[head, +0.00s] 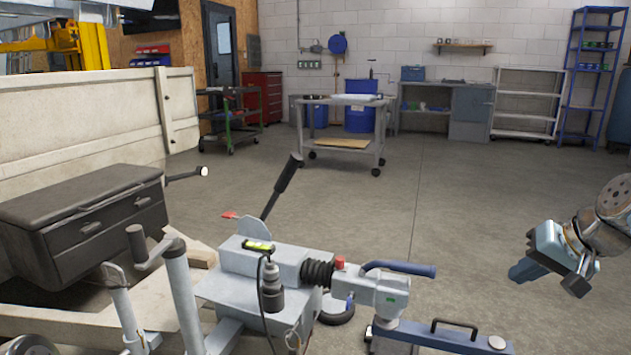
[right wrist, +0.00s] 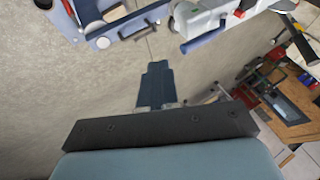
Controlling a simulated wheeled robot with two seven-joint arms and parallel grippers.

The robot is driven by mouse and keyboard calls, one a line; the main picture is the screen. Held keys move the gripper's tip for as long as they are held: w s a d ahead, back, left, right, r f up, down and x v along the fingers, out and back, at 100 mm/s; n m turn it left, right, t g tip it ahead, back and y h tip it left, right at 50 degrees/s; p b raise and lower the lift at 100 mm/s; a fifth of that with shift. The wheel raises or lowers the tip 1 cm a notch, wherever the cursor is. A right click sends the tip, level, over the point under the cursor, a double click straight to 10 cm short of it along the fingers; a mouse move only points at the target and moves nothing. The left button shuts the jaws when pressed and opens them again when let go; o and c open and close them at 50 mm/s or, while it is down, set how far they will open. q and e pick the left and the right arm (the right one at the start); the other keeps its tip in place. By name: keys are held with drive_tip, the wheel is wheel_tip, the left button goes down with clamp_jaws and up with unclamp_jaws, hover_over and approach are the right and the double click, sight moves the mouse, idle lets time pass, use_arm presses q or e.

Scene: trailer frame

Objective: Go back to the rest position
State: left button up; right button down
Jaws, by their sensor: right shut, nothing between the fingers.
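My right gripper (head: 527,270) is at the right of the head view, over bare floor, to the right of the trailer coupling. Its fingers are together and empty. In the right wrist view the closed fingers (right wrist: 154,88) point toward the trailer hitch parts, with a gap of floor between. My left gripper is not in the head view.
The trailer coupling (head: 385,293) with its blue handle stands at the lower middle. A blue-grey device with a black handle (head: 440,335) is in front of it. A dark toolbox (head: 85,220) is at left. A cart (head: 345,125) stands farther back. Floor (head: 470,200) around my right gripper is clear.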

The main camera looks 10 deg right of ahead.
drive_tip(key=w+a+f+g+p, duration=0.1)
drive_tip(key=w+a+f, duration=0.15)
drive_tip(key=f, duration=0.25)
drive_tip(key=w+a+f+n, duration=0.1)
drive_tip(key=w+a+f, duration=0.1)
drive_tip(key=w+f, duration=0.25)
drive_tip(key=w+a+f+g+p, duration=0.1)
drive_tip(key=w+a+f, duration=0.15)
drive_tip(key=f, duration=0.25)
drive_tip(key=a+f+n+g+y+p, duration=0.1)
drive_tip(key=a+f, duration=0.4)
drive_tip(key=f, duration=0.3)
drive_tip(key=a+f+n+p, duration=0.1)
drive_tip(key=a+f, duration=0.4)
drive_tip(key=f, duration=0.3)
drive_tip(key=s+a+f+n+g+y+p, duration=0.1)
drive_tip(key=s+a+f+n+g+p, duration=0.1)
drive_tip(key=s+a+f, duration=1.3)
drive_tip(key=shift+s+a+g+y, duration=0.3)
drive_tip(key=shift+s+a+g, duration=0.2)
drive_tip(key=shift+s+a, duration=0.7)
